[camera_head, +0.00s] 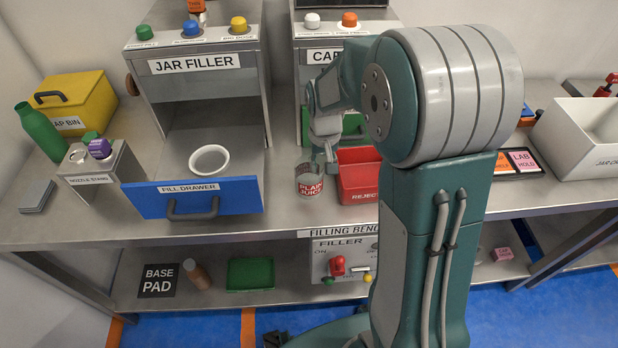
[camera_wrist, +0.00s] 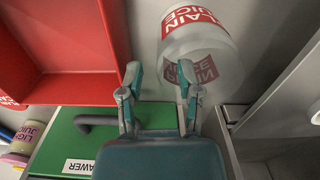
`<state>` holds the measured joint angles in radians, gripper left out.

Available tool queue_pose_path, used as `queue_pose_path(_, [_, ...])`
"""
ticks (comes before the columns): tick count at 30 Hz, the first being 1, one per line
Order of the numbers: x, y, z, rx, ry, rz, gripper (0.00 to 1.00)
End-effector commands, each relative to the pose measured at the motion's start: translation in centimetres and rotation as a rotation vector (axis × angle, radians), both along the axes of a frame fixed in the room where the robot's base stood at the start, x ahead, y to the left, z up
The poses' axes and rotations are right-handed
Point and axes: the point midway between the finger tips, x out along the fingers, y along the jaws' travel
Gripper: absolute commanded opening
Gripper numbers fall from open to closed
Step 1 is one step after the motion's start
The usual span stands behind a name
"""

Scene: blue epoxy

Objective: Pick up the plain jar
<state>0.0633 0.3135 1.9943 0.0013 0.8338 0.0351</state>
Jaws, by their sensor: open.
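The plain jar (camera_head: 309,184), clear with a red and white "PLAIN JUICE" label, stands on the steel bench just left of the red reject bin. In the wrist view the jar (camera_wrist: 204,58) is right of centre at the top. My gripper (camera_head: 325,157) is just above and beside the jar. Its fingers (camera_wrist: 161,72) are apart with nothing held. In the wrist view the right fingertip overlaps the jar's open end, and the left fingertip lies left of it. I cannot tell whether they touch.
The red reject bin (camera_head: 358,180) is close on the jar's right. The open blue fill drawer (camera_head: 195,197), with a white ring inside, is to its left. A green drawer (camera_wrist: 62,130) with a dark handle is near my fingers. My arm hides part of the bench.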

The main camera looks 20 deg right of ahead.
Motion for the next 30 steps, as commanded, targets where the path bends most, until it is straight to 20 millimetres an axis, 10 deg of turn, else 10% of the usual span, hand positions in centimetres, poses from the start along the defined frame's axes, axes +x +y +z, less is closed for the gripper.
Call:
queue_pose_path(12, [0.0, 0.1, -2.4, -0.001, -0.001, 0.001, 0.45])
queue_pose_path(16, [0.0, 0.1, -2.4, -0.001, 0.0, 0.001, 0.0])
queue_pose_path(30, [0.0, 0.1, -2.3, -0.001, 0.0, 0.001, 0.0])
